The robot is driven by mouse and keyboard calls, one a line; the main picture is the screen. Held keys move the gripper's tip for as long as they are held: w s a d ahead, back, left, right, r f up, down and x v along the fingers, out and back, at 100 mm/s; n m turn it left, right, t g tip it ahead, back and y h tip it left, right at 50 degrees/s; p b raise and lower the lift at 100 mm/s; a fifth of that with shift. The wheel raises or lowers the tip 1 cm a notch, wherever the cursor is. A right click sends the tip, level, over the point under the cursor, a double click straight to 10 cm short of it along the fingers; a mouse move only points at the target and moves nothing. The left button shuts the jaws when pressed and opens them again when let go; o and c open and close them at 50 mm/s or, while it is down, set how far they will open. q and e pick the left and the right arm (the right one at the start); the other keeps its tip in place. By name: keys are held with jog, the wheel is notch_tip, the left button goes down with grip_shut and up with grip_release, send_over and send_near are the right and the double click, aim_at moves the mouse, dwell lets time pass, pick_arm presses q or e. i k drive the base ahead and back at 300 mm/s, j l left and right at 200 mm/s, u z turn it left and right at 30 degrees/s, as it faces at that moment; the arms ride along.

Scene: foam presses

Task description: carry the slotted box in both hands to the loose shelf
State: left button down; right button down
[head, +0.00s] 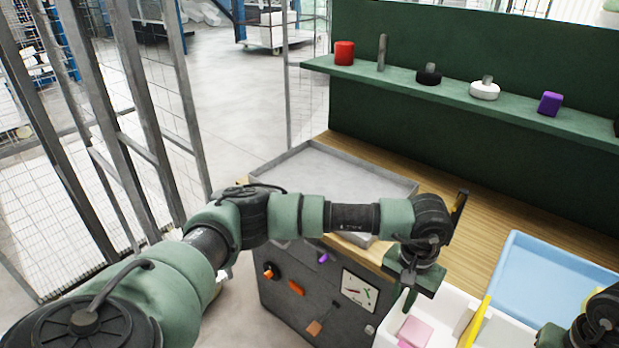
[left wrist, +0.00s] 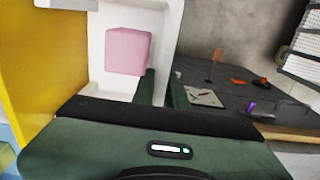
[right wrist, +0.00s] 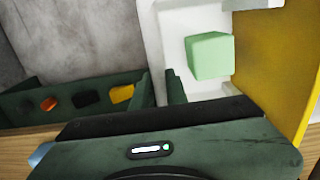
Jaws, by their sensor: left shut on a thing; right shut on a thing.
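The slotted box (head: 462,299) is white with a yellow divider (head: 473,322) and is cut off by the bottom of the head view. A pink block (head: 414,331) lies in its left compartment; it also shows in the left wrist view (left wrist: 128,51). A green block (right wrist: 209,55) lies on the other side of the divider in the right wrist view. My left gripper (head: 410,292) is shut on the box's left wall. My right gripper (right wrist: 172,92) is shut on the opposite wall; its arm shows only partly in the head view. I cannot tell which shelf is the loose one.
A grey tray (head: 335,166) and a light blue tray (head: 550,275) are on the wooden worktop (head: 480,205). Mesh fencing (head: 150,140) stands at left.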

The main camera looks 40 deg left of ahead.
aim_at(339, 191)
jog(key=j, duration=0.6)
jog(key=k+j, duration=0.15)
jog(key=j, duration=1.1)
